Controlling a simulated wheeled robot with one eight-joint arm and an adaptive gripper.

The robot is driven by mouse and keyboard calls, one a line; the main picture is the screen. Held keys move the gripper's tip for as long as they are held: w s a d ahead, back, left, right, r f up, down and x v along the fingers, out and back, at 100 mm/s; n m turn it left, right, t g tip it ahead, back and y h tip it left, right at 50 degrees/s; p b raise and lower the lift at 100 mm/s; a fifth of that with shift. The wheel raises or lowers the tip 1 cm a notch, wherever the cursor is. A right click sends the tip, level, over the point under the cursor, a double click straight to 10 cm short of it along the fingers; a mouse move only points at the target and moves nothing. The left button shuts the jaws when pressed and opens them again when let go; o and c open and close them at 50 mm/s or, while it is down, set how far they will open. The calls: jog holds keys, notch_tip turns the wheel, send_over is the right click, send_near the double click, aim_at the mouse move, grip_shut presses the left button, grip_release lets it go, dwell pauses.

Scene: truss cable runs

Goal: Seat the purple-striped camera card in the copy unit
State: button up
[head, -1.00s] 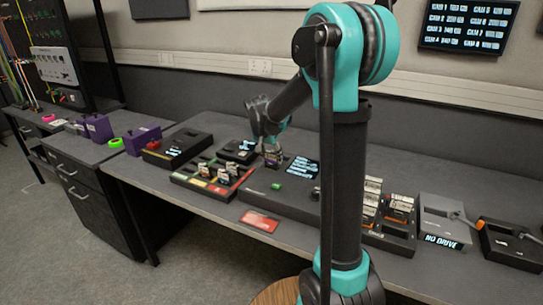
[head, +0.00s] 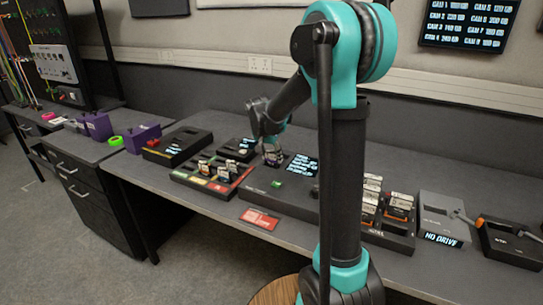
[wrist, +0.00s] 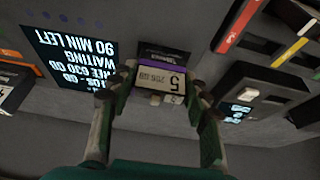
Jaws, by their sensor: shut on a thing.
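The purple-striped card (wrist: 160,80) is pale, with a "5" and "256 GB" upside down in the wrist view. My gripper (wrist: 160,92) is shut on it, one finger on each side. It also shows in the head view (head: 270,152), low over the copy unit. The copy unit (head: 250,189) is a wide dark box with a lit screen (head: 303,165) and a green button (head: 277,184). In the wrist view the card's purple edge is beside a dark recess (wrist: 165,50). I cannot tell how far the card is in; the fingers hide its sides.
A tray with coloured sections (head: 208,178) holding several cards is left of the copy unit. A small black device with a screen (head: 238,150) is behind it. A red label (head: 260,218) lies in front.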

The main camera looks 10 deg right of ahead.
jog(key=shift+f, duration=0.3)
dwell(0.5)
dwell(0.3)
jog(key=o, duration=1.6)
jog(key=shift+c, duration=0.2)
jog(key=shift+r, duration=3.75)
